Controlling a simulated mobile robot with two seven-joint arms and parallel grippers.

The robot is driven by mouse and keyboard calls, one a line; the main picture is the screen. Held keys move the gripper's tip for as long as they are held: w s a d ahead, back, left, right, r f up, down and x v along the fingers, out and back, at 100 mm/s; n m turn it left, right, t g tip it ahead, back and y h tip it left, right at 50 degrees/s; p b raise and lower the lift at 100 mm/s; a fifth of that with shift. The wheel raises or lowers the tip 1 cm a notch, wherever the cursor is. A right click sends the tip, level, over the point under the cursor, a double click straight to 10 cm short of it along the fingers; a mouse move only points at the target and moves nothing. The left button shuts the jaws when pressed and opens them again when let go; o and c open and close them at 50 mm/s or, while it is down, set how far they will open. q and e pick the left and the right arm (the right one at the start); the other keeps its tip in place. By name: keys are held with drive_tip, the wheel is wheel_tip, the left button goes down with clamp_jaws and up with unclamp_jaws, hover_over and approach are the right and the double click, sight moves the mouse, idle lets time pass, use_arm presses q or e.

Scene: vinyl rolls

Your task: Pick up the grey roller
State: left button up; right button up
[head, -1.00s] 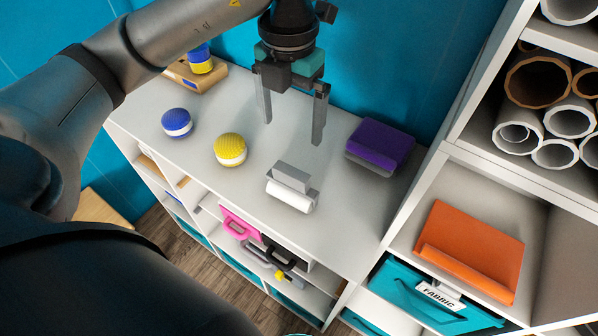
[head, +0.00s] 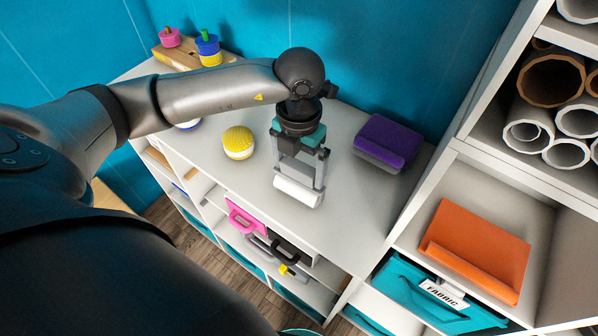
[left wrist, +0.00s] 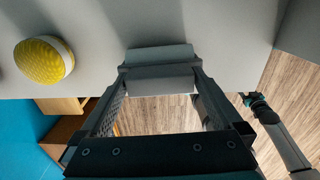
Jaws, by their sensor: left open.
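The grey roller, a grey block with a white roll along its front, lies on the white cabinet top (head: 345,225) in the head view. Its white roll (head: 298,192) shows below my left gripper (head: 298,176). The left gripper points down with its fingers apart, one on each side of the roller. In the left wrist view the roller (left wrist: 160,74) lies between the tips of the left gripper (left wrist: 159,72). I cannot tell whether the fingers touch it. A grey arm with a dark end, seemingly my right one, shows small at the right of that view; its jaws are unclear.
A yellow-and-white ball (head: 238,142) stands left of the gripper, and a purple block (head: 388,143) stands right of it. A wooden stand (head: 180,55) with colored rings is at the back left. A tall shelf (head: 470,165) borders the right side.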

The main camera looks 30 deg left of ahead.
use_arm(q)
drive_tip(key=shift+c, duration=0.2)
drive_tip(key=c, duration=1.5)
